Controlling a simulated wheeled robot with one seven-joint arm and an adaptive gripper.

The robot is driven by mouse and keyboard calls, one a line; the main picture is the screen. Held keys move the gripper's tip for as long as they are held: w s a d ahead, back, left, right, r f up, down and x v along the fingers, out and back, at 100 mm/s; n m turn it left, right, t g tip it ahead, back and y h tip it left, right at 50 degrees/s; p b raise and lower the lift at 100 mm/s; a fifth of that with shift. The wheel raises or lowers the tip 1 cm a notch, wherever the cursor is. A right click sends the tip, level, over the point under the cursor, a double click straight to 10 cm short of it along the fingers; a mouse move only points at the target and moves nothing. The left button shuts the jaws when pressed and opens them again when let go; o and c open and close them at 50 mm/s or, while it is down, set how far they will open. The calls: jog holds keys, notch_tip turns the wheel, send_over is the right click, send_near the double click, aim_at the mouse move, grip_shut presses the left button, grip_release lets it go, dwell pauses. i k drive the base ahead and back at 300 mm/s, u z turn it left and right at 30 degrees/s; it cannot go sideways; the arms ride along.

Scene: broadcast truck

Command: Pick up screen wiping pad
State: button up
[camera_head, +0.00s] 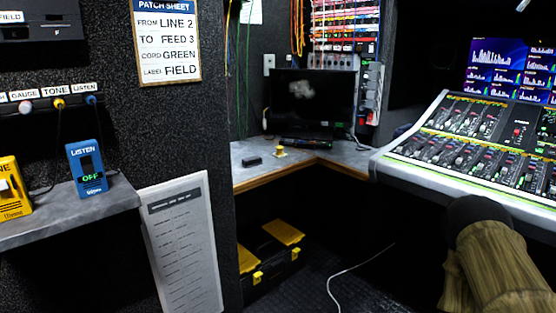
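No object is clearly recognisable as the screen wiping pad. A small flat black block (252,161) lies on the grey corner desk (345,157), near its left front edge. A small yellow object (280,152) stands just right of it. Either is too small to identify with certainty. Behind them a dark monitor (312,103) has a pale smudge on its screen, with a black keyboard (306,143) in front. My gripper is not in view.
A sloped mixing console (455,185) fills the right. A brown, cloth-like shape (490,262) with a dark rounded top stands before it. A black-and-yellow case (268,262) and a white cable (345,272) lie under the desk. A blue box (87,168) sits on the left shelf.

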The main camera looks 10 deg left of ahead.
aim_at(279, 154)
jog(key=z, duration=2)
jog(key=i, duration=1.15)
jog(key=u, duration=3.15)
jog(key=i, duration=1.65)
